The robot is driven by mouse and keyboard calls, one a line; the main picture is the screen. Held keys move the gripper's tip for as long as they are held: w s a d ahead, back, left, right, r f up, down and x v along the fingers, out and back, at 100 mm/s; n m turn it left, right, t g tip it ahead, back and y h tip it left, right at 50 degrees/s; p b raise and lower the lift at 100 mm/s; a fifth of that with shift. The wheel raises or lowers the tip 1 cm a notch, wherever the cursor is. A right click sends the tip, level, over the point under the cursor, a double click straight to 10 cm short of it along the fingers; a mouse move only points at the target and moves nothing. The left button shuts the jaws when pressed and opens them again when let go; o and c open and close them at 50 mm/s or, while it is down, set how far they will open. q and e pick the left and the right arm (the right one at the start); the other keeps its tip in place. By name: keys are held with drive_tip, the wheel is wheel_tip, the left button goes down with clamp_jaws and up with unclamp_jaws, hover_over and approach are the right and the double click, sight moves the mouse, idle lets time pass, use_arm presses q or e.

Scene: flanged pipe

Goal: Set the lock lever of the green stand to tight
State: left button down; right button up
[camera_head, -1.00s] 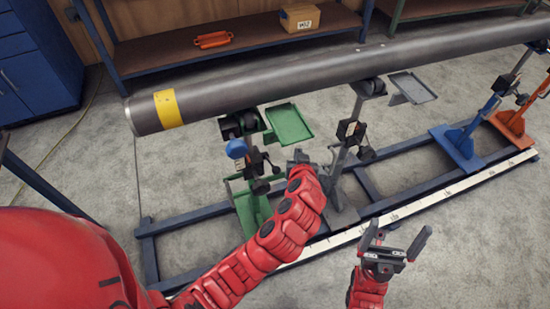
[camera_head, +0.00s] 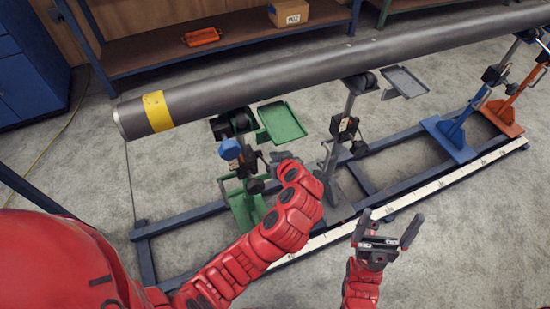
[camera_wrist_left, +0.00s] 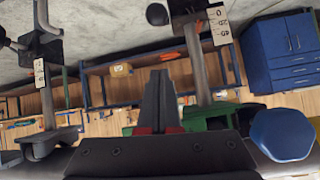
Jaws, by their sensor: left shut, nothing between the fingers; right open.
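The green stand (camera_head: 245,206) holds up the left end of the long grey pipe (camera_head: 300,76), with a green tray (camera_head: 281,122) beside its rollers (camera_head: 232,123). A blue knob (camera_head: 230,149) and dark clamp parts are on its post; the blue knob also shows large in the left wrist view (camera_wrist_left: 282,134). My left gripper (camera_head: 276,158) is shut and empty, just right of the post at clamp height. Its closed fingers point up in the left wrist view (camera_wrist_left: 158,95). I cannot make out the lock lever's setting. My right gripper (camera_head: 388,228) is open and empty at lower right.
A grey stand (camera_head: 340,135) is close to the right of my left gripper. Blue (camera_head: 456,138) and orange (camera_head: 502,115) stands are further right on the blue rail frame. A shelf (camera_head: 200,50) stands behind the pipe. The floor at lower right is clear.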

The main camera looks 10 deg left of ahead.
use_arm(q)
drive_tip(key=p, duration=0.2)
hover_over(264, 161)
drive_tip(key=d, duration=0.2)
wheel_tip(264, 161, down, 5)
drive_tip(key=s, duration=0.1)
drive_tip(key=s+f, duration=0.1)
drive_tip(key=s+d+f, duration=0.1)
drive_tip(key=shift+s+d, duration=0.1)
drive_tip(key=shift+s, duration=0.3)
